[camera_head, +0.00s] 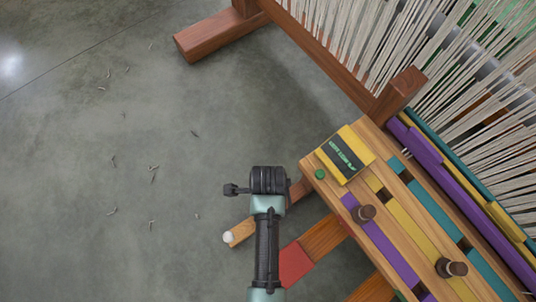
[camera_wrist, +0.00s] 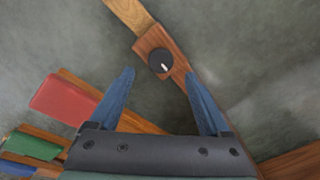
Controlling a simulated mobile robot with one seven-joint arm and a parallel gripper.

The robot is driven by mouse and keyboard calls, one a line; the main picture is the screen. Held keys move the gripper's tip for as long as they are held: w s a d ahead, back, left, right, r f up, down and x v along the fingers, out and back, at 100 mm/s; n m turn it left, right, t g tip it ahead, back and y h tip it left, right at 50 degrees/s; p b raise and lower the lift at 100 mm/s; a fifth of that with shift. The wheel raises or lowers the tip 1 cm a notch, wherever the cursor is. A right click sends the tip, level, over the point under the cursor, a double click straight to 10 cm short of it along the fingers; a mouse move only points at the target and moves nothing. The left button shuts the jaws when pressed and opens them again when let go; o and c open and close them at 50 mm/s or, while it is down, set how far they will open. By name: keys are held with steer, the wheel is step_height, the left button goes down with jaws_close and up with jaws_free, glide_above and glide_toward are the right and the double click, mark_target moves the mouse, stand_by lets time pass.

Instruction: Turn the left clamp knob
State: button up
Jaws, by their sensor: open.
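A round black knob (camera_wrist: 160,61) with a white pointer mark sits on a brown wooden block (camera_wrist: 152,40) in the wrist view. My gripper (camera_wrist: 159,73) is open, with its two blue fingers apart and nothing between them. The knob shows beyond and between the fingertips, apart from them as far as I can see. In the head view the black end of my arm (camera_head: 268,181) is left of the loom's bench and hides the knob. I cannot tell from these views whether this is the left clamp knob.
The loom (camera_head: 440,215) fills the right, with brown pegs (camera_head: 364,213) and a yellow box (camera_head: 345,153) on its bench. A red-ended pedal (camera_head: 294,264) and a white-tipped bar (camera_head: 229,237) are low beside my arm. The grey floor (camera_head: 100,170) at left is mostly clear.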

steer(key=shift+f+b, duration=1.7)
steer(key=shift+f, duration=1.05)
jaws_close()
